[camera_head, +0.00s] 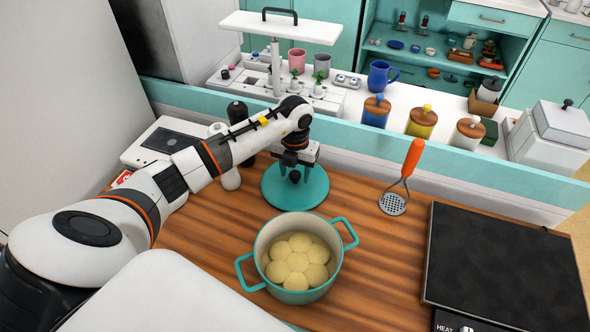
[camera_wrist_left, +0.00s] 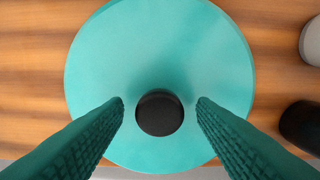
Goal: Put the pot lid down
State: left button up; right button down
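The teal pot lid (camera_head: 311,190) lies flat on, or very close to, the wooden counter behind the pot. It also fills the middle of the left wrist view (camera_wrist_left: 160,50), with its round black knob (camera_wrist_left: 160,113) facing up. My left gripper (camera_head: 295,174) is right above the lid. In the left wrist view its two fingers (camera_wrist_left: 160,112) stand apart on either side of the knob, with a gap on both sides. The teal pot (camera_head: 257,248) stands uncovered in front, holding several pale round pieces (camera_head: 298,262). My right gripper is not in view.
A black hot plate (camera_head: 500,265) takes up the right side. A dark bottle (camera_head: 238,115) stands behind my left arm. Bare counter lies between pot and hot plate.

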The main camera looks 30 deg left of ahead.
aim_at(295, 173)
pick_arm(q)
jog(key=shift+r, duration=0.1)
jog(key=shift+r, duration=0.25)
notch_tip(295, 173, up, 12)
jog(key=b, duration=0.1)
jog(key=shift+f+b, duration=0.2)
jog(key=shift+b, duration=0.15)
jog(key=shift+r, duration=0.1)
